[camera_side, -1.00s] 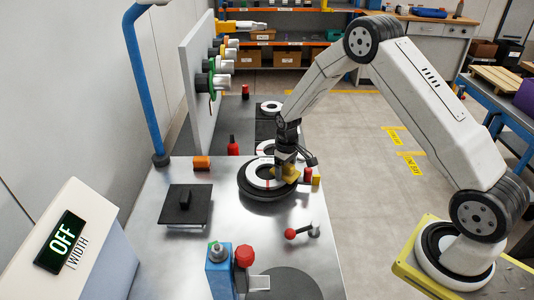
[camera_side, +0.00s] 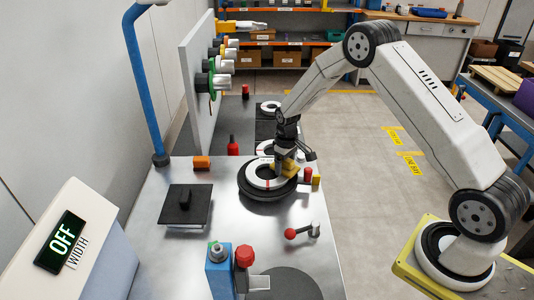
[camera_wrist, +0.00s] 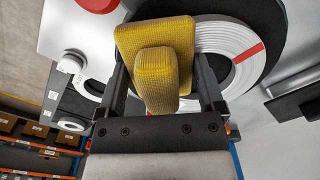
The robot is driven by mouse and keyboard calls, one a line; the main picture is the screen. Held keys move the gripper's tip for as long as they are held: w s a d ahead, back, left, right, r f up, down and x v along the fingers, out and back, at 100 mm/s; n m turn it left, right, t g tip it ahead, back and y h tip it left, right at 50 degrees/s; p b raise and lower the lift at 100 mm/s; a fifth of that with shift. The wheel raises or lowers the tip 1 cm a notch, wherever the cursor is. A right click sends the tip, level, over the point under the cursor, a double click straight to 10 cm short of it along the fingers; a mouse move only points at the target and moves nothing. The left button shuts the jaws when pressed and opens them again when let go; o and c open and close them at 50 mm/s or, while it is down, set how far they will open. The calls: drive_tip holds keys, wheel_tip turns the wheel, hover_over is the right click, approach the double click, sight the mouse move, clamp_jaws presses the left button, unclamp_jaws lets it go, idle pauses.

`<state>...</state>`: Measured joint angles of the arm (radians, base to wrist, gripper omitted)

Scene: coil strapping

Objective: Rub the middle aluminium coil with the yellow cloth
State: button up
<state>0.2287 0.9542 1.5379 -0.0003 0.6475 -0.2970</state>
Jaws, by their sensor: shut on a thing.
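My gripper (camera_side: 283,160) is shut on the yellow cloth (camera_wrist: 150,37), a folded block with a ribbed weave. The cloth also shows in the side view (camera_side: 290,167). It lies over the right part of a pale aluminium coil (camera_side: 259,178) with a red stripe, on a round black base. It appears to touch the coil's top face. In the wrist view this coil (camera_wrist: 218,38) is partly hidden behind the cloth and a finger.
A black square plate with a knob (camera_side: 185,204) lies to the left. A red-knobbed lever (camera_side: 302,231) and a blue post (camera_side: 219,272) stand nearer. The OFF display (camera_side: 61,240) is at front left.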

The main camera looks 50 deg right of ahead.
sight(286, 179)
drive_tip(key=s+a, duration=0.3)
drive_tip(key=shift+r, duration=0.15)
wheel_tip(286, 179, up, 8)
idle(0.6)
idle(0.5)
